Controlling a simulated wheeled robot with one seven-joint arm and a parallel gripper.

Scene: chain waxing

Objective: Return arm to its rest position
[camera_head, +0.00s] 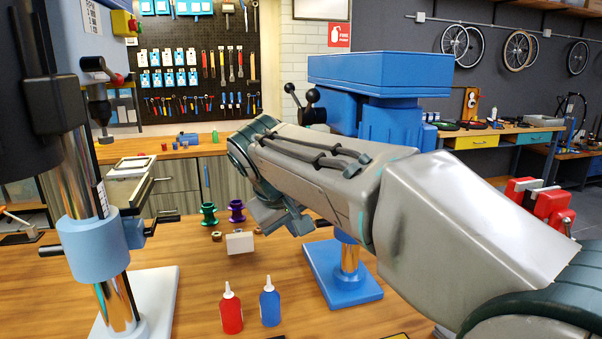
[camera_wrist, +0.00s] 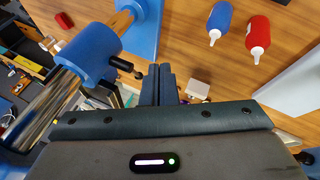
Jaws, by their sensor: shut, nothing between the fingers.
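My arm (camera_head: 320,180) reaches from the lower right of the head view to the middle, above the wooden workbench (camera_head: 205,283). My gripper (camera_head: 297,226) hangs at its far end, partly hidden, over the bench beside the blue drill press. In the wrist view my gripper's fingers (camera_wrist: 158,84) are together with nothing between them. A small white block (camera_head: 240,243) is near the gripper and also shows in the wrist view (camera_wrist: 198,90). I cannot tell the gap between them.
A red bottle (camera_head: 231,312) and a blue bottle (camera_head: 269,306) stand at the front. Green (camera_head: 209,214) and purple (camera_head: 236,211) spools stand farther back. The blue drill press base (camera_head: 342,285) is close on the right; another press column (camera_head: 88,251) is left.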

